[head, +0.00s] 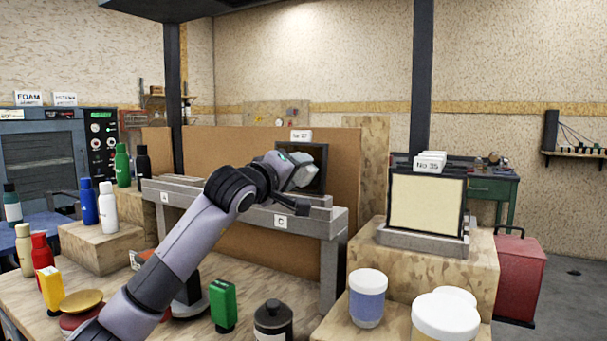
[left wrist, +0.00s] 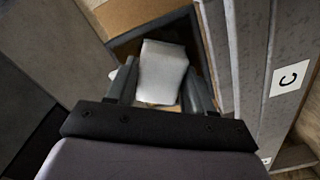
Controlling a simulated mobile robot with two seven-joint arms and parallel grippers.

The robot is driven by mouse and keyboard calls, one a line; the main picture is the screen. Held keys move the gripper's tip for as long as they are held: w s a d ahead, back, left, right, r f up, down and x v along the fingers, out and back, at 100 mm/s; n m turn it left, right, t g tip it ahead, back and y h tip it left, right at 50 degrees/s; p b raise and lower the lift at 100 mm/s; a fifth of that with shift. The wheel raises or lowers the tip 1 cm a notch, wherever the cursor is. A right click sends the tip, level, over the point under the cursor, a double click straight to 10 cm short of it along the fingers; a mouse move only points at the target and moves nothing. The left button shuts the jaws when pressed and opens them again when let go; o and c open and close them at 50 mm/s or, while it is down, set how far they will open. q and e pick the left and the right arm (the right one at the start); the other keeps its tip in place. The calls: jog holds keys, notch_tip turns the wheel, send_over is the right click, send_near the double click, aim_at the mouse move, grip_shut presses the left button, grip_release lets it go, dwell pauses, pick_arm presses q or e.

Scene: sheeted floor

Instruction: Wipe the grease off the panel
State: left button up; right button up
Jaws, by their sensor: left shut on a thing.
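My left gripper (head: 301,170) is shut on a pale grey-white pad (head: 309,173), which also shows between the fingers in the left wrist view (left wrist: 162,72). It holds the pad in front of a dark-framed panel (head: 320,151) with a tag reading "No 27", standing on the grey bench (head: 333,222). The pad and arm cover much of this panel; I cannot tell whether the pad touches it, and no grease can be made out. A second, cream panel (head: 426,203) tagged "No 35" stands on a wooden block at right. My right gripper is not in view.
A brown board (head: 225,148) stands behind the bench. Several bottles, a green container (head: 223,305) and a dark jar (head: 273,320) stand at left and front. White-lidded tubs (head: 367,297) stand at front right. A red cabinet (head: 516,272) is beyond.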

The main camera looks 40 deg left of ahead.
aim_at(322, 160)
pick_arm(q)
jog(key=shift+s+a, duration=0.2)
jog(key=shift+a, duration=1.85)
jog(key=shift+s+a, duration=0.2)
jog(key=shift+a, duration=1.85)
jog(key=shift+w+d+r+p, duration=0.2)
jog(key=shift+d+r, duration=0.1)
jog(key=shift+d, duration=1)
jog(key=shift+w+d+r+p, duration=0.2)
jog(key=shift+d+r, duration=0.15)
jog(key=shift+d, duration=1)
jog(key=shift+w+d+r+p, duration=0.2)
jog(key=shift+d+r, duration=0.1)
jog(key=shift+d, duration=1.15)
jog(key=shift+d, duration=0.1)
jog(key=shift+w+d, duration=0.15)
jog(key=shift+d, duration=0.8)
jog(key=shift+w+d, duration=0.1)
jog(key=shift+d, duration=0.8)
